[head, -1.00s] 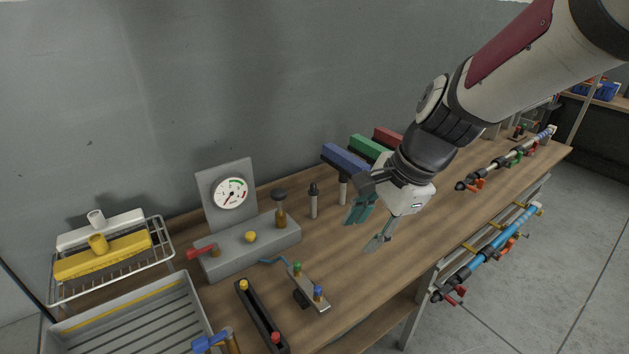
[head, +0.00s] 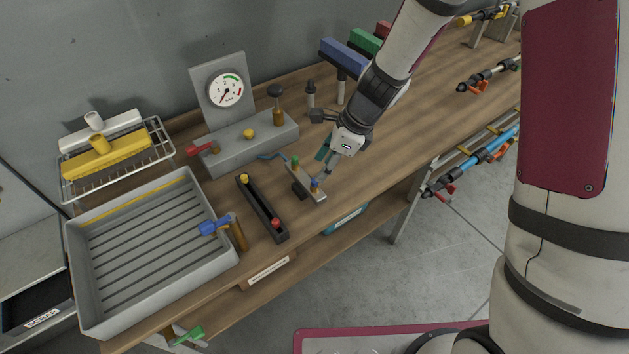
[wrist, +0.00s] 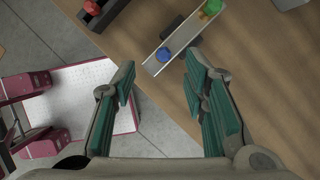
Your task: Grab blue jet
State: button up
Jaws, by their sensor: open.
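The blue jet (head: 315,184) is a small blue knob-like piece at the near end of a light metal plate on the bench. It also shows in the wrist view (wrist: 163,54), ahead of the gap between my fingers. A green jet (head: 295,160) stands at the plate's other end, also at the top of the wrist view (wrist: 210,8). My gripper (head: 326,163) is open and empty, above the bench close beside the plate. In the wrist view its teal finger pads (wrist: 165,92) are spread apart, and the blue jet is beyond their tips.
A dark narrow holder (head: 262,209) with yellow and red jets lies left of the plate. The bench right of my gripper is largely clear.

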aim_at(314, 184)
jog(key=shift+w+p+x, duration=0.15)
jog(key=shift+p+x, duration=0.15)
jog(key=shift+x, duration=1.15)
jog(key=shift+w+p+x, duration=0.1)
jog(key=shift+p+x, duration=0.15)
jog(key=shift+x, duration=1.25)
jog(key=shift+d, duration=0.15)
jog(key=c, duration=0.9)
